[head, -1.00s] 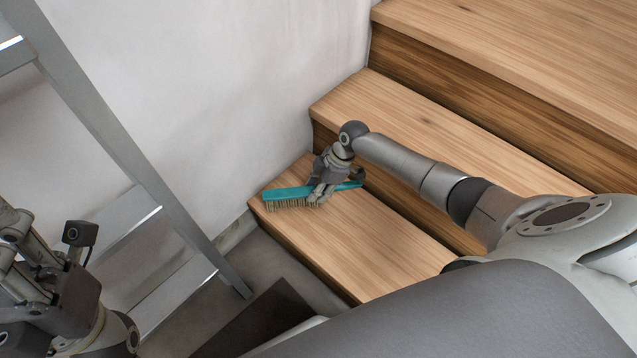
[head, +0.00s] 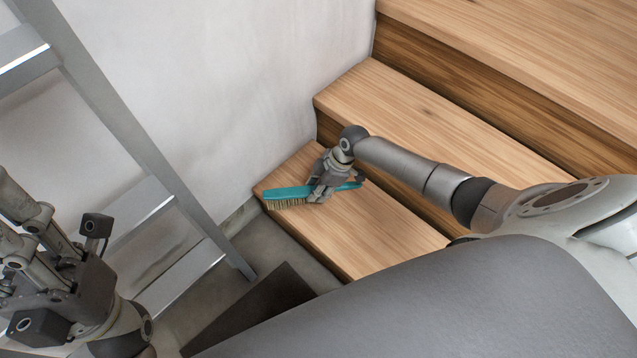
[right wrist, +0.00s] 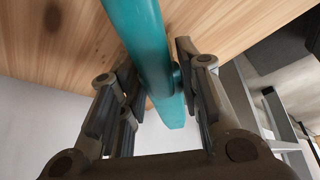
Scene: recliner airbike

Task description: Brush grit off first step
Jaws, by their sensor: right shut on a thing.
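A teal brush (head: 290,193) with pale bristles (head: 287,203) is at the far left end of the first wooden step (head: 350,235), bristles facing down toward the step's front edge. My right gripper (head: 325,188) is shut on its handle. In the right wrist view the teal handle (right wrist: 145,50) runs between the two fingers of that gripper (right wrist: 160,95), with wood behind it. No grit can be made out on the step. My left gripper (head: 40,290) is at the lower left, away from the steps; its fingertips are not clear.
A metal ladder (head: 150,150) leans at the left, close to the white wall (head: 240,80). A dark mat (head: 255,310) lies on the floor below the first step. Higher wooden steps (head: 440,120) rise to the right.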

